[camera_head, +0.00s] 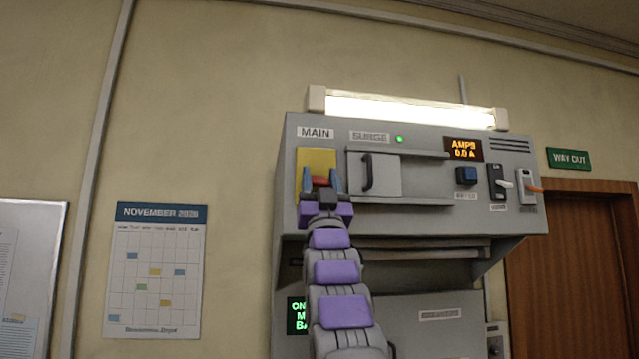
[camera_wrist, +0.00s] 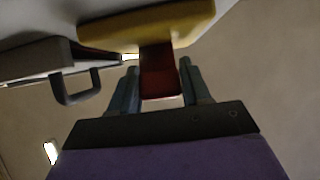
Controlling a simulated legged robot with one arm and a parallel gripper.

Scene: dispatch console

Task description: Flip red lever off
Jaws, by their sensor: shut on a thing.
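The red lever (camera_head: 320,181) is on a yellow plate (camera_head: 317,158) under the MAIN label on the grey console. In the wrist view the red lever (camera_wrist: 159,72) stands out from the yellow plate (camera_wrist: 150,25). My gripper (camera_head: 320,183) is at the lever, with one blue-grey finger on each side of it. It also shows in the wrist view (camera_wrist: 158,88), shut on the lever. The lower part of the lever is hidden behind my gripper in the head view.
Right of the lever is the SURGE panel (camera_head: 384,174) with a dark handle (camera_head: 367,173). Farther right are a blue button (camera_head: 466,175), a white-handled switch (camera_head: 497,183) and an orange-handled switch (camera_head: 528,187). The amps display (camera_head: 463,149) reads 0.0 A.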

